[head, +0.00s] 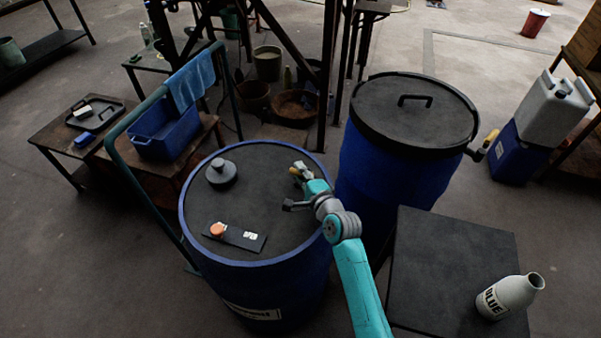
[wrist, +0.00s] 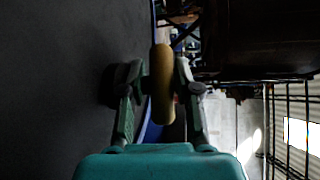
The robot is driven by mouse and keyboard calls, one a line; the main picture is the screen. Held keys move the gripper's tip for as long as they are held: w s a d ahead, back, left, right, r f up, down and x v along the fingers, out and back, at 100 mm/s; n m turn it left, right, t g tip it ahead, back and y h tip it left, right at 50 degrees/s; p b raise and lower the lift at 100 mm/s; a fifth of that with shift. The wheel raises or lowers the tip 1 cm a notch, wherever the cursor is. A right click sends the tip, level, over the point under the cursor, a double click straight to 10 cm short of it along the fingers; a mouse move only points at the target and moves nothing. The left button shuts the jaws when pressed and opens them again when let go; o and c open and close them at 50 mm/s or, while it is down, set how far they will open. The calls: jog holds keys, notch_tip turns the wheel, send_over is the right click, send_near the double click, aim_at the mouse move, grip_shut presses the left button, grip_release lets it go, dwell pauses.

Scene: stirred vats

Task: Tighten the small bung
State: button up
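The blue drum (head: 265,281) stands upright with a dark flat top. My gripper (head: 300,176) is low over the right part of that top. In the wrist view my gripper (wrist: 162,90) has one finger on each side of a yellow bar (wrist: 161,62) and looks closed on it. A dark round stub (wrist: 109,86) shows beside the left finger, against the drum top; whether the bar joins it, I cannot tell. A large grey bung (head: 221,174) sits at the top's back left. No other small bung is plainly visible; my gripper hides part of the top.
A black plate (head: 238,239) with an orange cap (head: 217,229) lies on the drum top. A second, lidded blue drum (head: 392,165) stands close on the right. A dark stand (head: 455,262) bears a white bottle (head: 507,297). A teal rail (head: 131,173) runs along the left.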

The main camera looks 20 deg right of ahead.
jog(key=shift+o, duration=0.3)
jog(key=v, duration=1.2)
jog(key=shift+a, duration=0.1)
